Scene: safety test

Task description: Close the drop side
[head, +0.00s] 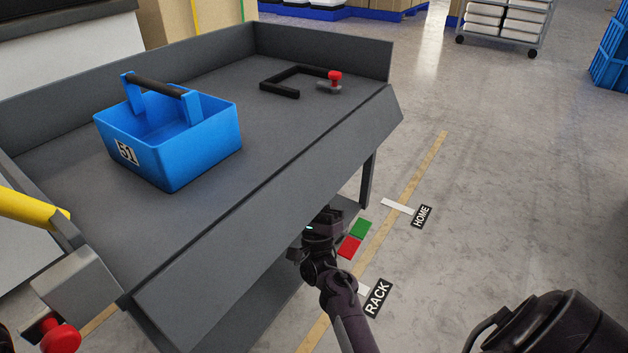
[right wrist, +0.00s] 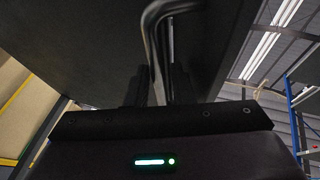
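The drop side (head: 275,200) is a long dark grey panel along the near right edge of the cart (head: 215,185). It is folded outward and slopes down, not standing upright like the back and far walls. My right gripper (head: 322,222) is below the panel's outer face, its fingertips hidden in the head view. In the right wrist view, its two dark fingers (right wrist: 160,85) are close on either side of a bent grey metal handle (right wrist: 152,30), which runs between them. They appear shut on it.
A blue tote (head: 205,135) marked 51 and a black bracket (head: 280,92) are on the cart bed. Right of the cart, the floor (head: 500,180) is clear, with HOME (head: 422,216) and RACK (head: 377,298) labels.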

